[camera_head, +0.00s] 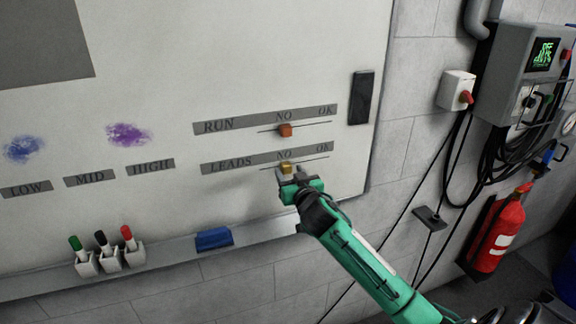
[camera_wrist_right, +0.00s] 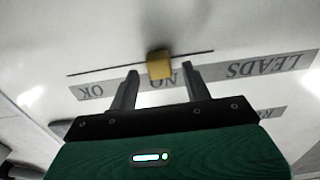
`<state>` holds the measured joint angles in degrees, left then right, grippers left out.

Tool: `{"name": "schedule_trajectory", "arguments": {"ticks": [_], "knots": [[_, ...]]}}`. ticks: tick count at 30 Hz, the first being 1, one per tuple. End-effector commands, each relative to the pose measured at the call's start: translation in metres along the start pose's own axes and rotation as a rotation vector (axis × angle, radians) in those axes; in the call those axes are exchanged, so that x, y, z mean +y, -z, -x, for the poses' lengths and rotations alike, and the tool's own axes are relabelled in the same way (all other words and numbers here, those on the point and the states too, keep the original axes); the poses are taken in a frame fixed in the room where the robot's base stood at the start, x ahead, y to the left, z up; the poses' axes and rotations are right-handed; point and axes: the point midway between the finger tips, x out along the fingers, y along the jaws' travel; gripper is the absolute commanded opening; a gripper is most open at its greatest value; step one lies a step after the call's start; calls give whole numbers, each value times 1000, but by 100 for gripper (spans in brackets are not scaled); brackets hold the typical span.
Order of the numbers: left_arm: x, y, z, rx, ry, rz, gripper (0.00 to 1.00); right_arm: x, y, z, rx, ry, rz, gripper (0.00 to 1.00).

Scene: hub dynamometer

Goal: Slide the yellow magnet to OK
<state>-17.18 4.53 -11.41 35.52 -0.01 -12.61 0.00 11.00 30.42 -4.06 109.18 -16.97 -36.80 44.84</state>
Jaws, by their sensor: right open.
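The yellow magnet (camera_head: 286,168) sits on the thin line of the LEADS row (camera_head: 243,160), below the word NO on the whiteboard. OK is at the right end of that row. My right gripper (camera_head: 289,175) is at the board just below the magnet. In the right wrist view the picture is upside down; the yellow magnet (camera_wrist_right: 160,64) lies just beyond the tips of my open right gripper (camera_wrist_right: 161,72), roughly between the fingers. The OK label (camera_wrist_right: 91,91) shows at the left there. My left gripper is not in view.
An orange magnet (camera_head: 285,130) sits under NO on the RUN row above. A dark bar (camera_head: 361,97) is on the board's right edge. The ledge holds several markers and a blue eraser (camera_head: 213,239). A red extinguisher (camera_head: 497,230) and hanging cables are at the right.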

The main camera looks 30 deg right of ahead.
Motion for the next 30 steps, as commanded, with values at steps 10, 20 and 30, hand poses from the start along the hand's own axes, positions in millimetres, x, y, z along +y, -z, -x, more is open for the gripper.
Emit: {"name": "schedule_trajectory", "arguments": {"ticks": [10, 20, 30], "knots": [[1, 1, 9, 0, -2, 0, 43, 0, 0, -22, -1, -1, 0, 49], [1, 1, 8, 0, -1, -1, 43, 0, -1, -22, -1, 0, 0, 29], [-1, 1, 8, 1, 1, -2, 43, 0, -1, -24, 0, 0, -1, 0]]}}
